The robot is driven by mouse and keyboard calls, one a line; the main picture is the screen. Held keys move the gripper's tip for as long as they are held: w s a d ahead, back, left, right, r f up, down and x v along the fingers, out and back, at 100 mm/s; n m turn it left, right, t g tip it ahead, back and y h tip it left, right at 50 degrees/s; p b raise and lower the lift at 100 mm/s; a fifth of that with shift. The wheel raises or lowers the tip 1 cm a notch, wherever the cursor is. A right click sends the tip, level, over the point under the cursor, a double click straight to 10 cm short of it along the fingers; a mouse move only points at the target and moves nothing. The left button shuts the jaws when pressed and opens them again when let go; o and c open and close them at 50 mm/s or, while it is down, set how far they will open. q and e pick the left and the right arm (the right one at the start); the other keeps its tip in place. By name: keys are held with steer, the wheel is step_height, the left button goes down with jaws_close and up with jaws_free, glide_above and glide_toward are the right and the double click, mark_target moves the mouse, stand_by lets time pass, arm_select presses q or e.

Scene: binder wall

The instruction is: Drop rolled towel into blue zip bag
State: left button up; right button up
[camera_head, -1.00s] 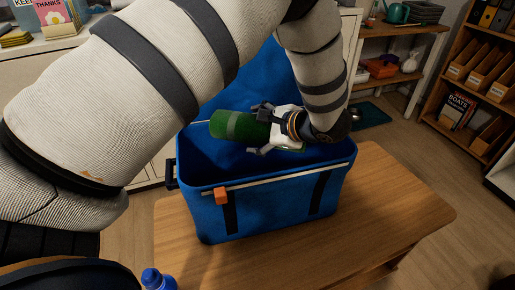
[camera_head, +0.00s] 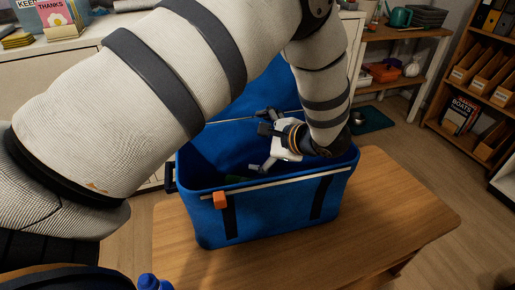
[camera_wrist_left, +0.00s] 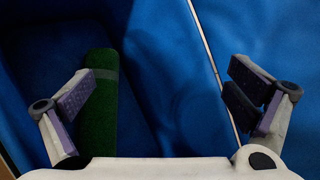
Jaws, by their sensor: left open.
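The blue zip bag (camera_head: 270,212) stands open on the wooden table, its lid (camera_head: 258,92) raised at the back. The green rolled towel lies low inside the bag. Only a small dark green part of the towel (camera_head: 238,179) shows over the front rim in the head view. In the left wrist view the towel (camera_wrist_left: 101,110) with its grey band lies below the left finger, apart from the jaws. My left gripper (camera_head: 268,141) is open and empty over the bag's opening. Its fingers (camera_wrist_left: 165,95) are spread wide in the wrist view. My right gripper is not seen.
The wooden table (camera_head: 400,205) is clear to the right of the bag. An orange zip pull (camera_head: 220,200) hangs at the bag's front rim. A blue bottle top (camera_head: 150,283) shows at the bottom edge. Shelves (camera_head: 470,95) stand at the back right.

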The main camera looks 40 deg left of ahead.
arm_select(q)
steer(key=w+v, duration=0.1)
steer(key=v, duration=1)
steer(key=shift+s+d+r, duration=0.3)
steer(key=shift+s, duration=0.15)
steer(key=shift+d+f, duration=0.1)
